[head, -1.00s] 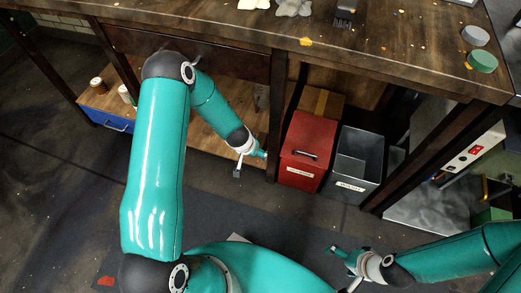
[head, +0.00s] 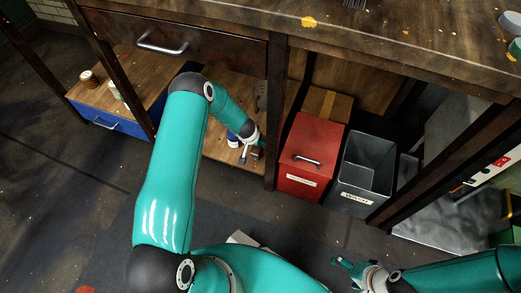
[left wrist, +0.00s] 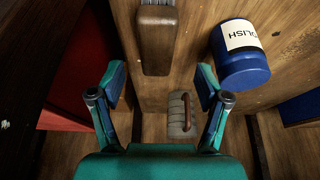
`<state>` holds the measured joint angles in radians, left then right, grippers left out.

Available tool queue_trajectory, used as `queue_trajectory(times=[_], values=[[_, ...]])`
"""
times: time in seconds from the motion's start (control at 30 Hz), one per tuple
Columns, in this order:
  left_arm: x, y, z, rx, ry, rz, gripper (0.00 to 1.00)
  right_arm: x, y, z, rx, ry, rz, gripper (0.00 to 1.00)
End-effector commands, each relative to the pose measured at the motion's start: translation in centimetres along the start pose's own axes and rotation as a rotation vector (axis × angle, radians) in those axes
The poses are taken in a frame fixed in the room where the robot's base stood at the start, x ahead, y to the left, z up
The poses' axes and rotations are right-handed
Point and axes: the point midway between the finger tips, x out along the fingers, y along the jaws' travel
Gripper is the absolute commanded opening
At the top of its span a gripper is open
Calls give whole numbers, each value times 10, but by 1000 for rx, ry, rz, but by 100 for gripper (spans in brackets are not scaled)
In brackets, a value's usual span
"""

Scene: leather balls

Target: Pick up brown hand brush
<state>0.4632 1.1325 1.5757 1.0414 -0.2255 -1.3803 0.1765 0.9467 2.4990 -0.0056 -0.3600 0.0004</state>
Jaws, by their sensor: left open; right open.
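The brown hand brush (left wrist: 157,42) shows at the top middle of the left wrist view, a wooden block with dark bristles at the upper edge. My left gripper (left wrist: 160,84) is open and empty. Its two fingers stand to the left and right below the brush, whose near end lies in line with the gap between them; the exact distance is unclear. In the head view my left gripper (head: 250,150) is at the lower shelf under the workbench. My right gripper (head: 352,273) is open at the bottom, away from the shelf.
A blue polish container (left wrist: 241,62) lies right of the brush. A grey object with a brown handle (left wrist: 181,115) sits below it. A red box (head: 314,150) and a grey bin (head: 360,170) stand right of the shelf. A table leg (head: 277,110) rises beside my left gripper.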

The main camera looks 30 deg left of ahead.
Motion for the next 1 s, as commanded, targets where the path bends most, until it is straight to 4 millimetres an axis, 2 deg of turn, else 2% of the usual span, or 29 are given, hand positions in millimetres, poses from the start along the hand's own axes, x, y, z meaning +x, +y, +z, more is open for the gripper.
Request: queue_trajectory(times=[0.03,0.33,0.63,1.0], values=[[10,0,1,-2,0,-1,76,4,1,0,0,0,0,88],[29,0,0,-1,0,0,76,10,4,0,0,0,0,88],[67,4,0,-1,0,0,76,27,10,0,0,0,0,88],[73,4,-2,-1,1,0,76,28,10,0,0,0,0,88]])
